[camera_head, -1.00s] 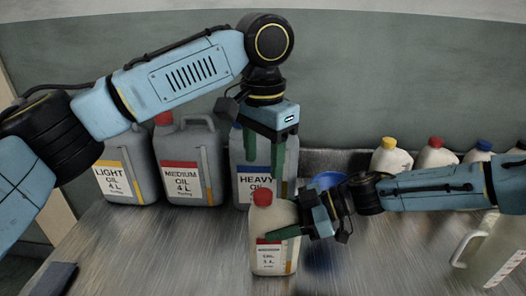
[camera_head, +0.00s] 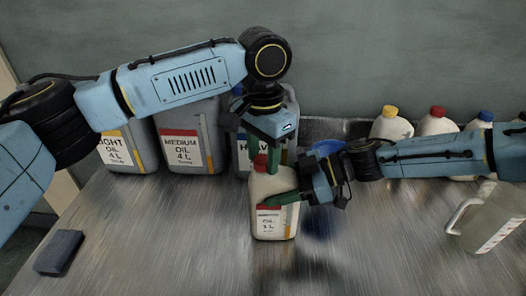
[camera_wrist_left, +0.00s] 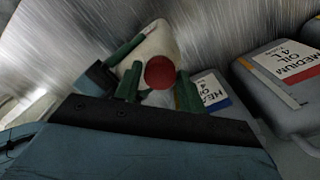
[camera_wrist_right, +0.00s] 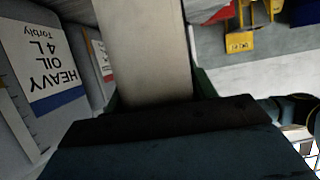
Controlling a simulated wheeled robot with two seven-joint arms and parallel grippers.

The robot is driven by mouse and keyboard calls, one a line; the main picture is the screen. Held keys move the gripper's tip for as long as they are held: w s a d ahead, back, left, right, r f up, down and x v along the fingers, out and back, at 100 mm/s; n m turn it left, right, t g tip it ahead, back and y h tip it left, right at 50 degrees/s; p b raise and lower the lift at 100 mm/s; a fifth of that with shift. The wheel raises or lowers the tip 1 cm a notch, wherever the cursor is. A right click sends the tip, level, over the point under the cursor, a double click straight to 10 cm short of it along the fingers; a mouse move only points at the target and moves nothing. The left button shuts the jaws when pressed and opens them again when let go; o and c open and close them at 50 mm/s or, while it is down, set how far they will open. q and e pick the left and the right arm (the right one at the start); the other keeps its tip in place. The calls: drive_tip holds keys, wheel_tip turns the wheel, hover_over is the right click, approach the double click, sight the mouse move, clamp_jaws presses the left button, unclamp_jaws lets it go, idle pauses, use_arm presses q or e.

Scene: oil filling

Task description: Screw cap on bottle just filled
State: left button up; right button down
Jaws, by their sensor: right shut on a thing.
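A white bottle (camera_head: 272,220) with a red-and-white label stands upright on the metal table. Its red cap (camera_head: 261,162) is at the neck. My right gripper (camera_head: 292,197) is shut on the bottle's body from the right; the bottle's pale side fills the middle of the right wrist view (camera_wrist_right: 145,50). My left gripper (camera_head: 264,165) points down over the cap, with its green fingers on either side of it. In the left wrist view the red cap (camera_wrist_left: 160,72) shows between the open fingertips, with a gap beside it. Whether the cap is fully seated cannot be told.
Grey oil jugs labelled medium (camera_head: 180,150) and heavy (camera_head: 243,160) stand behind, with another at left. White bottles with coloured caps (camera_head: 436,122) stand at back right. A clear jug (camera_head: 492,222) is at right, a dark block (camera_head: 59,252) at front left. The front table is clear.

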use_arm(q)
drive_tip(key=c, duration=0.7)
drive_tip(key=o, duration=1.2)
drive_tip(key=shift+c, duration=0.2)
wheel_tip(320, 180, up, 12)
use_arm(e)
drive_tip(key=shift+c, duration=2)
unclamp_jaws()
